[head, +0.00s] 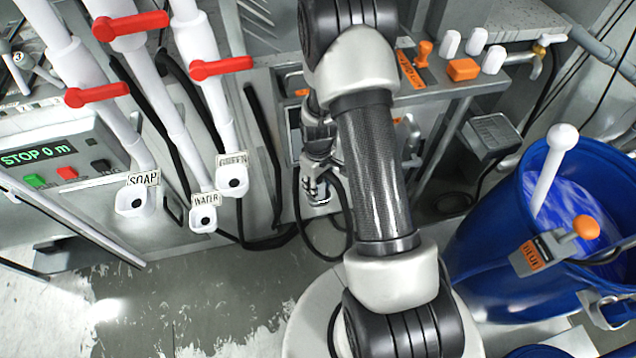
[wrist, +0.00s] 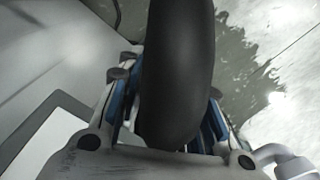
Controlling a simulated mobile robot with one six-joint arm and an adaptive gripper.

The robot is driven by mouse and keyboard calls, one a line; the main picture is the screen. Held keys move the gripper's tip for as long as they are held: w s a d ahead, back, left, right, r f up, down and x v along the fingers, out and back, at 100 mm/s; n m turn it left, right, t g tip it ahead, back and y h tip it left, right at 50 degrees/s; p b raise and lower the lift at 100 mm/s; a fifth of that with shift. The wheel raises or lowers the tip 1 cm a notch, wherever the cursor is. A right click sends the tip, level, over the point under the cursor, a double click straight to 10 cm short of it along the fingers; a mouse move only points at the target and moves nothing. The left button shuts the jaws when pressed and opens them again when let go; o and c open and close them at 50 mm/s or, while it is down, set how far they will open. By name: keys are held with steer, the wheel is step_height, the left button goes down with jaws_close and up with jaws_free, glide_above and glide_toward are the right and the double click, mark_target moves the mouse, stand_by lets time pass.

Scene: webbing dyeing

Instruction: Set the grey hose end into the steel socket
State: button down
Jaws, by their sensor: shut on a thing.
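My gripper (head: 320,186) hangs left of my arm in the head view, in front of the grey machine. In the wrist view my gripper (wrist: 168,95) has its blue-edged fingers on either side of a thick dark grey hose (wrist: 178,60). It is shut on this hose, whose rounded lower part lies close to the palm. The hose covers much of the space between the fingers. In the head view a dark hose (head: 331,248) loops down below the gripper. I cannot pick out the steel socket for certain in either view.
White pipes with red levers (head: 221,68) end in spouts labelled SOAP (head: 133,203), WATER (head: 204,218) and GREEN (head: 233,187) at left. A blue barrel (head: 490,235) of blue liquid stands at right. The wet floor (head: 215,300) at lower left is mostly clear.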

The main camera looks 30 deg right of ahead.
steer(key=c, duration=1.1)
jaws_free()
steer(key=shift+o, duration=0.2)
step_height(320, 180, up, 20)
steer(key=s+a+t, duration=0.1)
steer(key=a, duration=0.2)
steer(key=s+a+r+m+t, duration=0.1)
steer(key=s+a+r, duration=0.3)
steer(key=s+r, duration=0.4)
steer(key=s+a+r+m+t, duration=0.1)
steer(key=s+a+r+t, duration=0.1)
steer(key=s+a+r, duration=0.3)
steer(key=s+r, duration=0.3)
steer(key=s, duration=0.2)
steer(key=shift+s+a+r+m+t, duration=0.2)
steer(key=shift+s+r+m+t, duration=0.1)
steer(key=shift+m, duration=0.1)
